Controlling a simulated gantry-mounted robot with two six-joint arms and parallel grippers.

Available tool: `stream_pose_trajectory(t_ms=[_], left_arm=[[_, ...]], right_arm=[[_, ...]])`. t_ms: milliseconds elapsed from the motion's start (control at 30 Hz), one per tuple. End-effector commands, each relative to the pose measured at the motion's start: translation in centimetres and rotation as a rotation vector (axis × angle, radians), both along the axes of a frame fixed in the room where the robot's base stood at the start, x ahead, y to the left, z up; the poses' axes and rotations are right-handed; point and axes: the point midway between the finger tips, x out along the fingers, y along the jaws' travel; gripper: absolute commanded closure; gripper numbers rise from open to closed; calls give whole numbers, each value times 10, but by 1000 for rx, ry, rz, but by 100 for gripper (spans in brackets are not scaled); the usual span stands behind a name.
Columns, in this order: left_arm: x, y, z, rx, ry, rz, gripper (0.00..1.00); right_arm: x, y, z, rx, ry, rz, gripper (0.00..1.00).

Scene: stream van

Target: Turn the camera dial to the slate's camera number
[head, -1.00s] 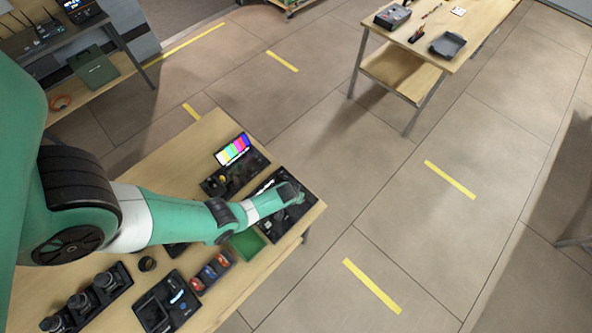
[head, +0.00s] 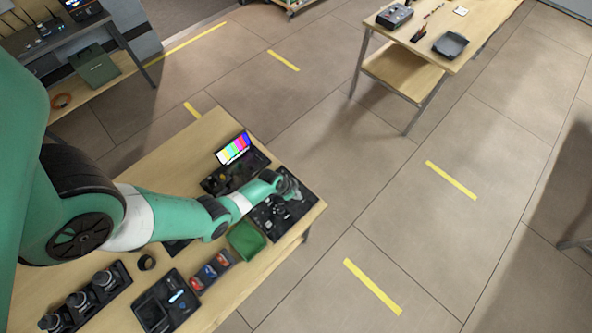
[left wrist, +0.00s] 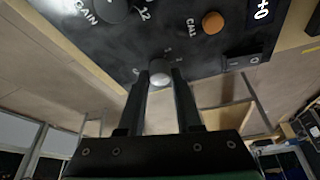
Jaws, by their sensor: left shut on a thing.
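The black control panel (head: 270,223) lies at the right end of the near table in the head view. It fills the top of the left wrist view (left wrist: 205,40). A small light-grey knob (left wrist: 160,72) stands out from it, with tiny marks around it that I cannot read. My left gripper (left wrist: 161,78) is shut on this knob, one finger on each side. In the head view my left gripper (head: 289,187) is over the panel and hides part of it. I cannot make out a slate or its number. My right gripper does not show.
On the panel are a large dark GAIN knob (left wrist: 112,8), an orange CAL button (left wrist: 212,22) and a rocker switch (left wrist: 243,61). A colour-bar screen (head: 233,149) and a green tray (head: 246,240) stand close to my arm.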

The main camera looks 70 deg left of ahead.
Motion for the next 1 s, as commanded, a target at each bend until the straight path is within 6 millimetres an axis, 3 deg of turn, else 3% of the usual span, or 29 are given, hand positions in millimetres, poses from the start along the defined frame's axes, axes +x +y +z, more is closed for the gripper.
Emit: stream_pose_trajectory(t_ms=[667,700,867,1000], left_arm=[[-1,0,-1,1,2,-84,100],[-1,0,-1,1,2,-83,63],[-1,0,-1,1,2,-83,36],[-1,0,-1,1,2,-83,36]], right_arm=[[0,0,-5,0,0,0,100],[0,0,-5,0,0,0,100],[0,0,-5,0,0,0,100],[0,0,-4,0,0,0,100]])
